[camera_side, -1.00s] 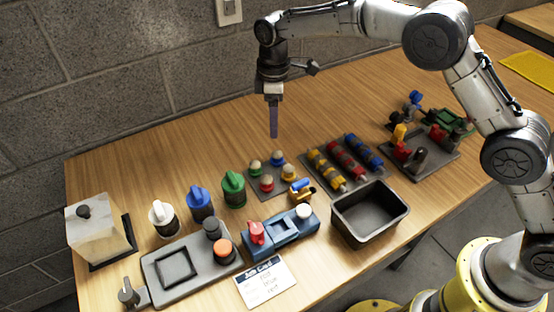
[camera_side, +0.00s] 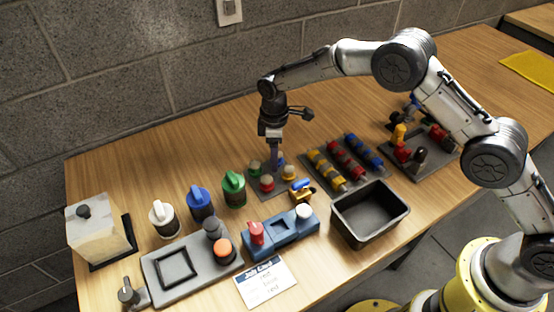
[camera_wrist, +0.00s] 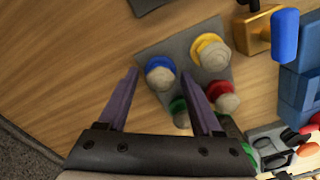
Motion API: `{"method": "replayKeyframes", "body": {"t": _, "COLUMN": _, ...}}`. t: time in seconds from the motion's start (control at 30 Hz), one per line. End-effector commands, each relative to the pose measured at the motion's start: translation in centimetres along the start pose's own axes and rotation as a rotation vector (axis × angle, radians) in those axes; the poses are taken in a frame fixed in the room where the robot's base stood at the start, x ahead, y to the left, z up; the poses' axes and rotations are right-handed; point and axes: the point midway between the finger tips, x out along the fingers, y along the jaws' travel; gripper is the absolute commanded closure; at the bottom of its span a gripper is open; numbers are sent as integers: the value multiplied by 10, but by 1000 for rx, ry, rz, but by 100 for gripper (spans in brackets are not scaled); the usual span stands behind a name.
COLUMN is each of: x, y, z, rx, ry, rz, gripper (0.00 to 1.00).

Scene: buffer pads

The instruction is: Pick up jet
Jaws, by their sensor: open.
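My gripper (camera_side: 274,165) points down over the plate, close to the blue pad. In the wrist view my gripper (camera_wrist: 160,73) is open and empty, with the blue pad (camera_wrist: 158,66) appearing between its fingertips. Contact cannot be told.
A black bin (camera_side: 371,235) stands at the right. A blue fixture (camera_side: 280,235) and a brass piece with a blue top (camera_side: 302,191) stand in front of the plate. A rack of coloured cylinders (camera_side: 343,165) is to the right. Bottles (camera_side: 201,205) stand left; open table lies behind.

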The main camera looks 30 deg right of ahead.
Motion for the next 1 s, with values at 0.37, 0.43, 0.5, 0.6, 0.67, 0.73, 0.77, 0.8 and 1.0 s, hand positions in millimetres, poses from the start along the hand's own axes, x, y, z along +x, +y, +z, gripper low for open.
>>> {"method": "replayKeyframes", "body": {"t": 0.37, "x": 2, "y": 0, "z": 0, "rx": 0, "ry": 1, "rz": 0, "gripper": 53}}
{"method": "replayKeyframes", "body": {"t": 0.43, "x": 2, "y": 0, "z": 0, "rx": 0, "ry": 0, "rz": 0, "gripper": 66}}
{"method": "replayKeyframes", "body": {"t": 0.5, "x": 2, "y": 0, "z": 0, "rx": 0, "ry": 0, "rz": 0, "gripper": 78}}
{"method": "replayKeyframes", "body": {"t": 0.6, "x": 2, "y": 0, "z": 0, "rx": 0, "ry": 0, "rz": 0, "gripper": 96}}
{"method": "replayKeyframes", "body": {"t": 0.67, "x": 2, "y": 0, "z": 0, "rx": 0, "ry": 1, "rz": 0, "gripper": 100}}
{"method": "replayKeyframes", "body": {"t": 0.73, "x": 2, "y": 0, "z": 0, "rx": 0, "ry": 1, "rz": 1, "gripper": 100}}
{"method": "replayKeyframes", "body": {"t": 0.77, "x": 2, "y": 0, "z": 0, "rx": 0, "ry": 1, "rz": 1, "gripper": 100}}
{"method": "replayKeyframes", "body": {"t": 0.8, "x": 2, "y": 0, "z": 0, "rx": 0, "ry": 1, "rz": 1, "gripper": 100}}
{"method": "replayKeyframes", "body": {"t": 1.0, "x": -2, "y": 0, "z": 0, "rx": 0, "ry": 2, "rz": 1, "gripper": 100}}
